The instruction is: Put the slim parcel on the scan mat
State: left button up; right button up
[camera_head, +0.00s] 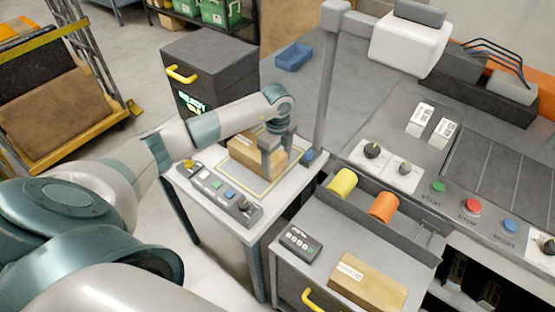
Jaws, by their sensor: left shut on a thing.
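A brown cardboard parcel (245,157) with a white label, which looks like the slim parcel, is between the fingers of my left gripper (277,158). The gripper points down and is shut on the parcel near its right end. The parcel is over the scan mat (263,188), a pale mat with a yellow border on the small white table. Whether its underside touches the mat cannot be told from this angle. My right gripper is not in view.
A button panel (212,192) lies along the table's front edge. Another brown parcel (368,281) and a dark keypad device (300,243) are on the grey cabinet at right. A dark cabinet (212,68) stands behind the table. A scanner post (328,80) rises at its right.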

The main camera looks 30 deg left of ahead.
pick_arm(q)
jog(key=o, duration=1.6)
jog(key=shift+c, duration=0.2)
jog(key=shift+r, duration=0.1)
jog(key=shift+r+b, duration=0.45)
jog(key=shift+r, duration=0.15)
notch_tip(320, 180, up, 11)
jog(key=b, duration=0.4)
jog(key=shift+f, duration=0.15)
